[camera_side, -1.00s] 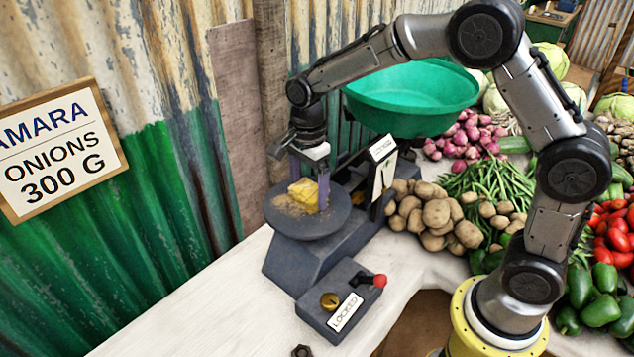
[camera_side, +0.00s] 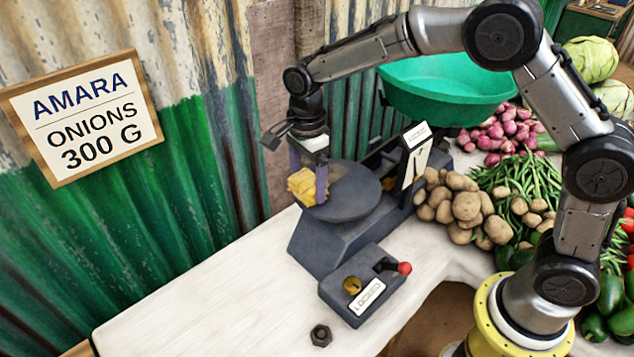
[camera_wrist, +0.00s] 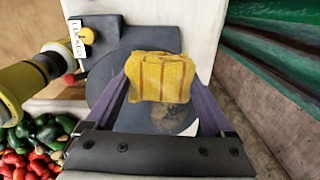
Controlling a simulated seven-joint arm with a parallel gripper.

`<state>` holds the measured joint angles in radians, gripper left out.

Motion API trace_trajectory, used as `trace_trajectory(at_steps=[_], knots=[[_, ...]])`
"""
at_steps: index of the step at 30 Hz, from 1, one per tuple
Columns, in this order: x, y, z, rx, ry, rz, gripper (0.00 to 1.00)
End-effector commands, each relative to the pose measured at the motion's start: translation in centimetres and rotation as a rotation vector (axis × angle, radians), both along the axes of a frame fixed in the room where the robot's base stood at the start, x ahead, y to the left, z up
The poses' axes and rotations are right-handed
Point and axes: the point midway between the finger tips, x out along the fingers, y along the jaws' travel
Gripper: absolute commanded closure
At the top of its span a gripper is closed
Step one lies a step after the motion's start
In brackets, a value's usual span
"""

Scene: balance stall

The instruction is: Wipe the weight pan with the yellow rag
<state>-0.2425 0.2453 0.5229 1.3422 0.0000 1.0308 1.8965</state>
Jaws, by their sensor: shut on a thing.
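The yellow rag (camera_side: 302,186) is bunched at the left edge of the round dark weight pan (camera_side: 357,203), partly beyond its rim. My gripper (camera_side: 309,190) points down and is shut on the rag, with purple fingers at its sides. In the wrist view the rag (camera_wrist: 162,76) shows darker stripes between the fingers, with the pan (camera_wrist: 155,42) around it. A small brownish patch of dirt (camera_wrist: 172,117) shows on the pan there. The rag and fingers hide part of the pan.
A green bowl (camera_side: 447,95) stands behind the scale's dial post (camera_side: 414,155). A lock box (camera_side: 350,292) with a red-knobbed lever sits in front, and a dark nut (camera_side: 320,336) lies on the counter. Potatoes (camera_side: 465,206) are on the right. The front-left counter (camera_side: 205,305) is clear.

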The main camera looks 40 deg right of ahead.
Motion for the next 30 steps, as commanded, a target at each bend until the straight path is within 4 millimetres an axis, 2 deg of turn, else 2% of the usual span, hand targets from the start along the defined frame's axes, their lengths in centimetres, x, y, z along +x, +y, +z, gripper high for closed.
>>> trace_trajectory(at_steps=[30], knots=[[0.1, -9.2, 0.0, -0.001, 0.001, -0.002, 0.58]])
